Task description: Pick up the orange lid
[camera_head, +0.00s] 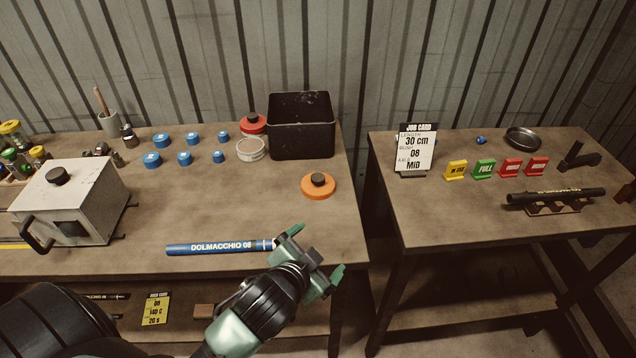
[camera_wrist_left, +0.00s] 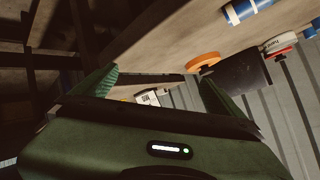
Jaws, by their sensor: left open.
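The orange lid (camera_head: 318,188), a round disc with a dark knob on top, lies on the left workbench near its right edge, in front of the black bin. It also shows in the left wrist view (camera_wrist_left: 203,60), beyond the fingers. My left gripper (camera_head: 316,262) is open and empty, at the bench's front right edge, nearer to me than the lid and apart from it. Its two green fingers also show in the left wrist view (camera_wrist_left: 150,90). My right gripper is in neither view.
A blue tube marked DOLMACCHIO 08 (camera_head: 220,247) lies just left of my left gripper. The black bin (camera_head: 301,143) stands behind the lid, with a red-lidded tin (camera_head: 253,124) beside it. A gap separates this bench from the right table (camera_head: 440,214). Bare bench surrounds the lid.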

